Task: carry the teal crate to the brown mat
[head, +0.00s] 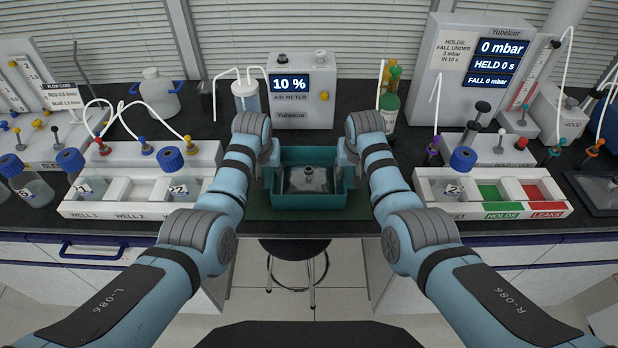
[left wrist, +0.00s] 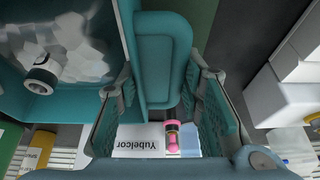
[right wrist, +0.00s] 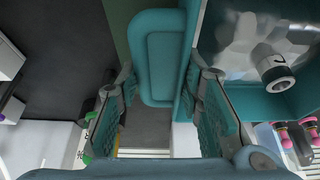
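The teal crate (head: 306,198) stands near the bench's front edge in the middle of the head view. Inside lies a shiny, crumpled, clear or silvery item with a round grey fitting (head: 308,175). My left gripper (head: 266,170) is at the crate's left end. The left wrist view shows its open fingers either side of the teal end handle (left wrist: 165,60). My right gripper (head: 349,168) is at the right end, its open fingers either side of the other handle (right wrist: 158,55). I cannot tell whether the fingers touch the handles. I see no brown mat.
A dark green mat (head: 258,212) lies under the crate. White well trays (head: 130,209) stand left, and a sorting tray (head: 495,211) with green and red compartments stands right. The air meter (head: 302,100) and a green bottle (head: 391,105) are behind. A stool (head: 293,250) is below.

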